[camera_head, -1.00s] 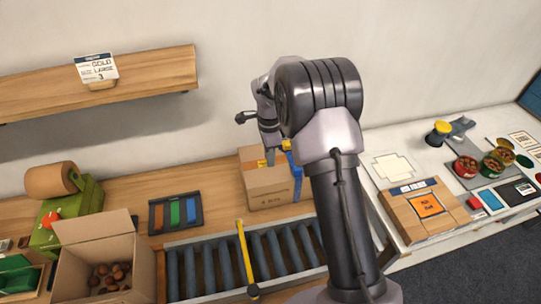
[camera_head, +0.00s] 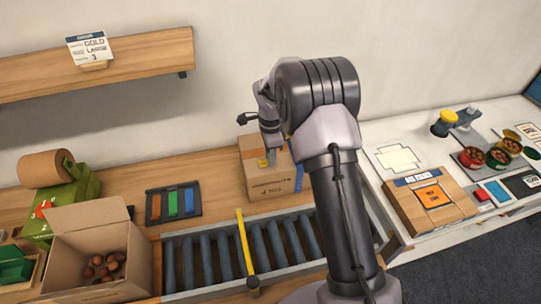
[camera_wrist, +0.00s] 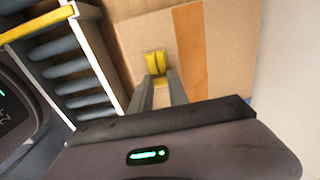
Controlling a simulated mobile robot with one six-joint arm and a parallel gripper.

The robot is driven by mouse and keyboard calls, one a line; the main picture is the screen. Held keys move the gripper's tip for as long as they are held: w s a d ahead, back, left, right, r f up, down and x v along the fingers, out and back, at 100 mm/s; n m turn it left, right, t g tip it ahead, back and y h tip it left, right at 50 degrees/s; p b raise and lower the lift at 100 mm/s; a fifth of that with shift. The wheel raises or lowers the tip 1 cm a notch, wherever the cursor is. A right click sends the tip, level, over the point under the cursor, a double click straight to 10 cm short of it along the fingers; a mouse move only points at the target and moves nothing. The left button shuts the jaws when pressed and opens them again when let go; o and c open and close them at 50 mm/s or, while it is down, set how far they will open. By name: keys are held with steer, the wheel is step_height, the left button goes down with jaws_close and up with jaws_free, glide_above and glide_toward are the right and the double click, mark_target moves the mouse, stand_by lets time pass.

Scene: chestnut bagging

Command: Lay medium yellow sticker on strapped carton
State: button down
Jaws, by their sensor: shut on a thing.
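The brown carton (camera_head: 271,184) stands on the wooden bench behind the rollers, with dark print on its front. In the wrist view the carton's top (camera_wrist: 200,20) fills the middle, with an orange-brown band (camera_wrist: 190,50) along it. My gripper (camera_wrist: 157,78) is shut on a small yellow sticker (camera_wrist: 155,63) at its fingertips, over the bare cardboard left of the band. In the head view my gripper (camera_head: 270,152) is at the carton's top, partly hidden by my arm. I cannot tell whether the sticker touches the cardboard.
A roller conveyor (camera_head: 205,262) with a yellow bar (camera_head: 244,248) lies in front of the carton. Left are a rack of coloured strips (camera_head: 173,204) and an open box of chestnuts (camera_head: 95,225). A wooden shelf (camera_head: 140,57) hangs above. A white counter (camera_head: 440,235) is right.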

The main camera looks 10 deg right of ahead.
stand_by(0.3)
steer(key=c, duration=1.2)
jaws_free()
steer(key=shift+r+p, duration=1.95)
steer(key=shift+r, duration=1.5)
